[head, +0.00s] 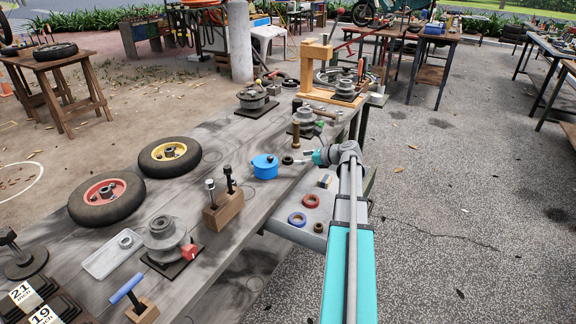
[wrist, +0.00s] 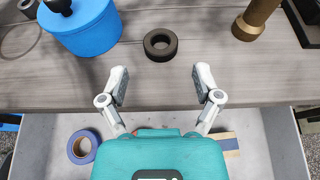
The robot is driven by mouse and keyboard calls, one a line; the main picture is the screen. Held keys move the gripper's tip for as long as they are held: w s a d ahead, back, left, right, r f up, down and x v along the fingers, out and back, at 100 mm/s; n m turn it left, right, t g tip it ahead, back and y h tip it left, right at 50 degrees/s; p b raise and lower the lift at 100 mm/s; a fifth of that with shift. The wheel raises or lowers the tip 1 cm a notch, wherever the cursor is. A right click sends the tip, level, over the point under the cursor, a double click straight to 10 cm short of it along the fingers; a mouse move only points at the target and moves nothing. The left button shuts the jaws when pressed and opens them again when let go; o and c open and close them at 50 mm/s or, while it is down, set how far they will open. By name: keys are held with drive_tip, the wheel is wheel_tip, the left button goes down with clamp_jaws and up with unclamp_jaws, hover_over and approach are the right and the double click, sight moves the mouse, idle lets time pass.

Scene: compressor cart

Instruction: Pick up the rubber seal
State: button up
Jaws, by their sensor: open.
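The rubber seal is a thick black ring (wrist: 160,45) lying flat on the grey wooden bench, seen in the wrist view. It also shows as a small dark ring (head: 287,160) in the head view, just right of the blue pot. My gripper (wrist: 162,86) is open and empty, its two fingers spread at the bench's front edge. The seal lies a little beyond the fingertips, roughly centred between them, and apart from them. In the head view my gripper (head: 303,158) is small and partly hidden by my arm.
The blue lidded pot (wrist: 82,25) stands left of the seal, and a brass post (wrist: 256,18) stands to its right. A lower grey shelf (head: 285,232) holds a blue ring (head: 297,219) and a red ring (head: 311,200). The bench between seal and gripper is clear.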

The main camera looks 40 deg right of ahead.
sight(285, 159)
drive_tip(key=shift+w+a+f, duration=0.25)
drive_tip(key=shift+w, duration=0.3)
drive_tip(key=shift+w, duration=0.1)
drive_tip(key=shift+b+x, duration=1)
drive_tip(key=shift+x, duration=1.55)
drive_tip(key=c, duration=0.9)
